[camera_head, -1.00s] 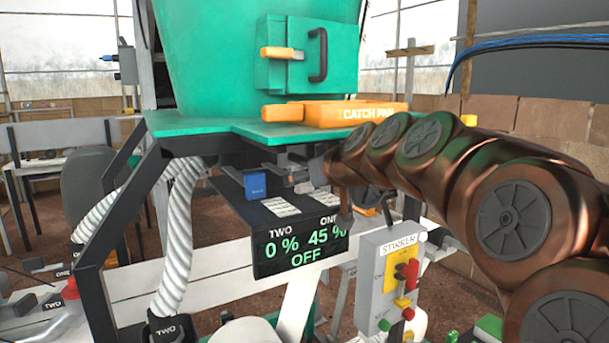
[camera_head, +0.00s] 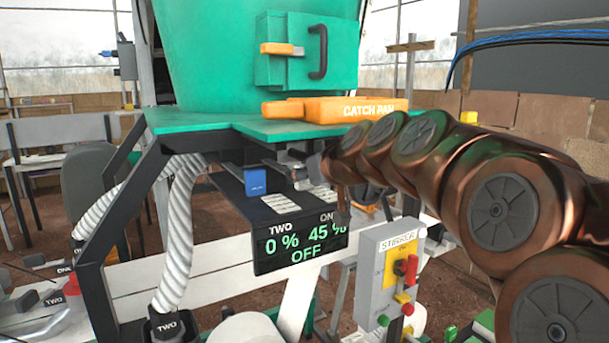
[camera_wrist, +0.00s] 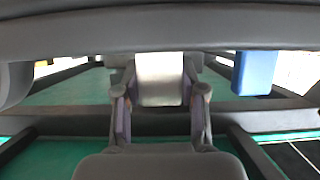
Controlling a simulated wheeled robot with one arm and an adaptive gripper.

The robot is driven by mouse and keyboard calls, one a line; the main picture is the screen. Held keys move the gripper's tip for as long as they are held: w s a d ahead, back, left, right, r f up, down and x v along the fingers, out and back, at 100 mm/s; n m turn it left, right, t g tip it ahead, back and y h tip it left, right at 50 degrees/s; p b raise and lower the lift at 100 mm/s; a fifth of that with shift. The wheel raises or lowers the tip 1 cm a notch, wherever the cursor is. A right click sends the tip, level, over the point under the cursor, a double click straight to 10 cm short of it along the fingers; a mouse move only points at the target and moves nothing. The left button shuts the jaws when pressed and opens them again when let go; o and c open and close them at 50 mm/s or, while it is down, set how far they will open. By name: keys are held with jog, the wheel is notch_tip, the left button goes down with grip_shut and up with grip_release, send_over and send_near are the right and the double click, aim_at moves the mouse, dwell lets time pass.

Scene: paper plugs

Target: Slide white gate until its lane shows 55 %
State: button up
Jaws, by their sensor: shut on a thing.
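The white gate's handle (camera_wrist: 160,78) is a pale block between my fingers in the wrist view. My gripper (camera_wrist: 161,112) is shut on it, one finger on each side. In the head view my gripper (camera_head: 308,164) is under the green hopper's shelf, and the white gate cannot be made out clearly there. A blue gate handle (camera_head: 255,182) hangs to its left; it shows at the right in the wrist view (camera_wrist: 255,73).
An orange catch pan (camera_head: 340,110) lies on the green shelf (camera_head: 200,125) above my gripper. A grey stirrer box (camera_head: 385,275) with red, yellow and green controls stands below my arm. A white ribbed hose (camera_head: 178,240) hangs at the left.

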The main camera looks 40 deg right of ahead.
jog(key=shift+f+b, duration=0.1)
jog(key=shift+b, duration=0.4)
grip_shut()
jog(key=shift+s+b, duration=0.1)
jog(key=shift+b, duration=0.3)
jog(key=shift+r, duration=0.2)
jog(key=o, duration=1.2)
grip_release()
jog(key=shift+f, duration=0.1)
jog(key=shift+s, duration=0.1)
